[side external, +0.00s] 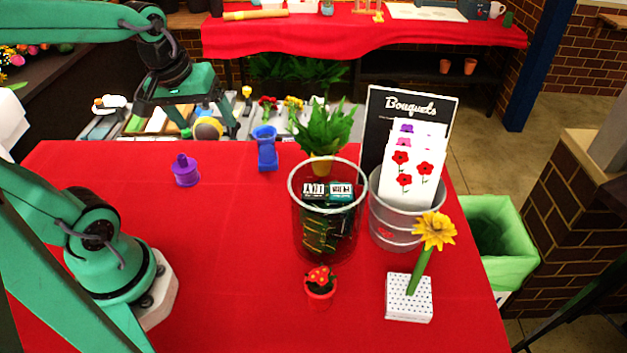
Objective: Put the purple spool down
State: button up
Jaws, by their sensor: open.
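The purple spool (186,171) stands upright on the red tablecloth (230,240), toward the far left of the table. My gripper (208,132) is open and empty. In the picture it shows above and slightly right of the spool, apart from it. From this single view I cannot tell exactly how far it is from the spool in depth.
Right of the spool stands a blue object (266,148). The middle of the table is clear.

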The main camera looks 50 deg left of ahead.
jog(key=s+d+r+m+t+h, duration=0.1)
jog(key=s+d+r+m+t, duration=0.1)
jog(key=d+m, duration=0.4)
jog(key=shift+s+d+m, duration=0.2)
jog(key=shift+s+m, duration=0.3)
jog(key=shift+m, duration=0.5)
